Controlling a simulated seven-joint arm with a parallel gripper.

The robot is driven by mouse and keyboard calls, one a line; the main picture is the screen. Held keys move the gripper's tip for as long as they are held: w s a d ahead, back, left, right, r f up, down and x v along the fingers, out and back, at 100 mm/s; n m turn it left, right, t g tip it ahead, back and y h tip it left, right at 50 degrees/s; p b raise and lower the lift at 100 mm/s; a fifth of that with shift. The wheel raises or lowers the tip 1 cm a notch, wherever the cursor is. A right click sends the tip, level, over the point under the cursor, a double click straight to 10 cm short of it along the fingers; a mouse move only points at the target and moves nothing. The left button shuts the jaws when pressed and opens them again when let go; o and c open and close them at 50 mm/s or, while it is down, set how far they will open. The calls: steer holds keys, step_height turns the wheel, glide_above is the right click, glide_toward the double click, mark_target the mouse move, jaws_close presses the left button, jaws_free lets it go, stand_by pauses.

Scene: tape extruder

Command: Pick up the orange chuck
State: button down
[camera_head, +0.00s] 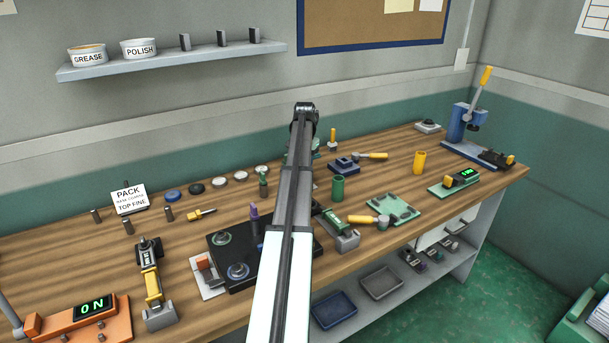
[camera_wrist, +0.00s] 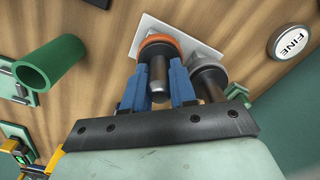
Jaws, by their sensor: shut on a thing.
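In the wrist view, the orange chuck (camera_wrist: 158,43) shows as an orange ring with a dark metal shaft pointing toward the camera. My gripper (camera_wrist: 160,72) has its two blue fingers on either side of the chuck, shut on it. A pale plate (camera_wrist: 203,40) lies behind the chuck; I cannot tell whether the two touch. In the head view, my arm hides the gripper and the chuck.
A grey metal piece (camera_wrist: 210,78) stands close beside the right finger. A green cup (camera_wrist: 50,67) is at the left of the wrist view, and a FINE disc (camera_wrist: 290,43) at the right. In the head view, a yellow cup (camera_head: 419,162) stands on the wooden bench (camera_head: 385,222).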

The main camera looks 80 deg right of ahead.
step_height(320, 180, up, 9)
steer(key=shift+f, duration=0.1)
steer(key=shift+s+d+r, duration=0.1)
steer(key=shift+s+r, duration=0.15)
steer(key=shift+r, duration=0.1)
steer(key=s+d+r, duration=0.1)
steer(key=s+d, duration=1.1)
steer(key=d, duration=0.3)
steer(key=shift+s+d+r, duration=0.15)
steer(key=shift+s+r, duration=0.05)
steer(key=shift+r, duration=0.2)
steer(key=shift+f, duration=0.15)
